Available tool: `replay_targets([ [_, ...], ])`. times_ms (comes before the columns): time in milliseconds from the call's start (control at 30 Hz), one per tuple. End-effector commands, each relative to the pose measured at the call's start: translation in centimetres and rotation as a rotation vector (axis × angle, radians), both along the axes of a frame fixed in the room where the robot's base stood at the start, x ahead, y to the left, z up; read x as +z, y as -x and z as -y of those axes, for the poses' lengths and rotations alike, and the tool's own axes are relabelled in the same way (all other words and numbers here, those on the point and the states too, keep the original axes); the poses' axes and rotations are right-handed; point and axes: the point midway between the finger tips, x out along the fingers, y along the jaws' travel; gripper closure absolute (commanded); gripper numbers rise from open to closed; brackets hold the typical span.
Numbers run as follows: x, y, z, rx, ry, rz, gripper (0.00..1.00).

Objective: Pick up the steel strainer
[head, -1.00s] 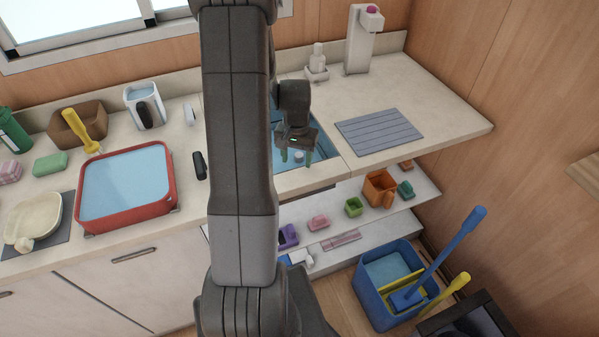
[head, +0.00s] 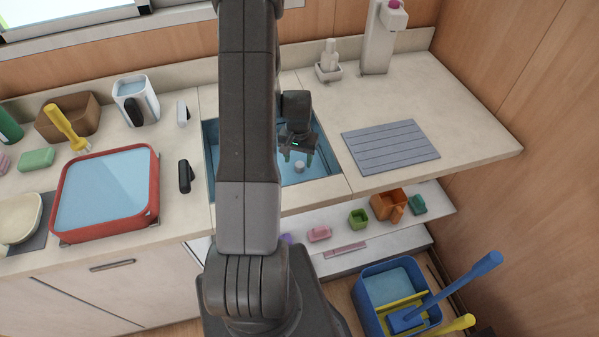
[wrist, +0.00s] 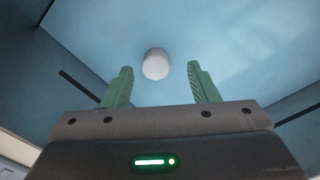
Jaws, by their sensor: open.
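A small pale grey round piece, which looks like the steel strainer (head: 299,167), sits on the floor of the blue sink (head: 330,168). In the wrist view the strainer (wrist: 155,64) shows as a light disc with a short side wall, just beyond and between the fingertips. My gripper (head: 298,157) points down over the sink, with its green fingers apart and nothing between them. In the wrist view my gripper (wrist: 160,82) is open, with clear space on both sides of the strainer. My arm hides part of the sink's left side.
A dark-handled item (head: 185,176) and a red tub (head: 154,190) stand left of the sink. A grey ribbed mat (head: 390,146) lies to its right. A lower shelf (head: 436,205) with small coloured items and a blue bucket (head: 372,315) are below.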

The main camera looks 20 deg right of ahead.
Motion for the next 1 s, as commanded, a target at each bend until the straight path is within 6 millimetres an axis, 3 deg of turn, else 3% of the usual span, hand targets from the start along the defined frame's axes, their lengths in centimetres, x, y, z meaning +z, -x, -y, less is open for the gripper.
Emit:
replay_targets([
  [267, -1.3, 0.1, 0.1, 0.0, -0.001, -0.001, 0.46],
  [600, -5.0, 0.4, 0.3, 0.0, -0.001, -0.001, 0.46],
  [967, -5.6, 0.3, 0.3, 0.0, 0.001, 0.001, 0.46],
  [1000, -5.6, 0.3, 0.3, 0.0, 0.001, 0.001, 0.54],
])
